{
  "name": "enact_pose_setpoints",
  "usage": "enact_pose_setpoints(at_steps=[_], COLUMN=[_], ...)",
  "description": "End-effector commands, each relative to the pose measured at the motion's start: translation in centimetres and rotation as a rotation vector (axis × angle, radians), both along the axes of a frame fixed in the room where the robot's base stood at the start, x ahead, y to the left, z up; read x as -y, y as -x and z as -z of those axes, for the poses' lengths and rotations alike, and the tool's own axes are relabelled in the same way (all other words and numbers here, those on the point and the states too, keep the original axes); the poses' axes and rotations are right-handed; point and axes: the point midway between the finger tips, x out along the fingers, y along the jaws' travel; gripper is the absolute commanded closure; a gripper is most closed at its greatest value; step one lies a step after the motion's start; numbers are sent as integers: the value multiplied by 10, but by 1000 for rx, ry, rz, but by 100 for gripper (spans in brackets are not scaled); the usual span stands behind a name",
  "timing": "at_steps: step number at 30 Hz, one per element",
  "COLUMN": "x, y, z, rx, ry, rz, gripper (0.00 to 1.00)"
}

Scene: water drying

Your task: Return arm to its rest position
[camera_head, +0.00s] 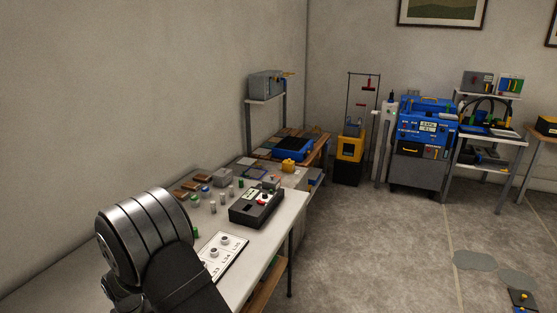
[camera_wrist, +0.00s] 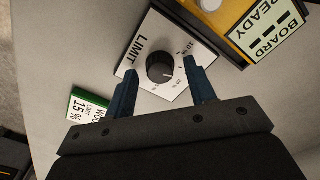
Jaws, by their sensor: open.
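My gripper (camera_wrist: 160,66) shows in the wrist view with its two dark blue fingers spread apart. It is open, with nothing visibly clamped. A black round knob (camera_wrist: 160,67) on a white plate marked LIMIT (camera_wrist: 141,52) lies between the fingers in the picture. A gap shows between each finger and the knob; I cannot tell how far the fingertips are above the plate. In the head view my arm is large at the lower left over the white bench, and my fingers are not visible there.
A yellow-edged box with a READY label (camera_wrist: 262,30) is close by at the upper right, and a green-and-white 15 % label (camera_wrist: 84,106) at the left. The bench (camera_head: 285,215) also holds a black box (camera_head: 256,208) and several small parts. Open floor (camera_head: 370,250) lies right.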

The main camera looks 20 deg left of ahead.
Motion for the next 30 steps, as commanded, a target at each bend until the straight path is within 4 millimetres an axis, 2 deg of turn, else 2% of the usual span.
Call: enact_pose_setpoints(at_steps=[1, 30], x=[0, 0], y=[0, 0], z=[5, 2], rx=[0, 0], ry=[1, 0], rz=[-20, -796], gripper=[50, 50])
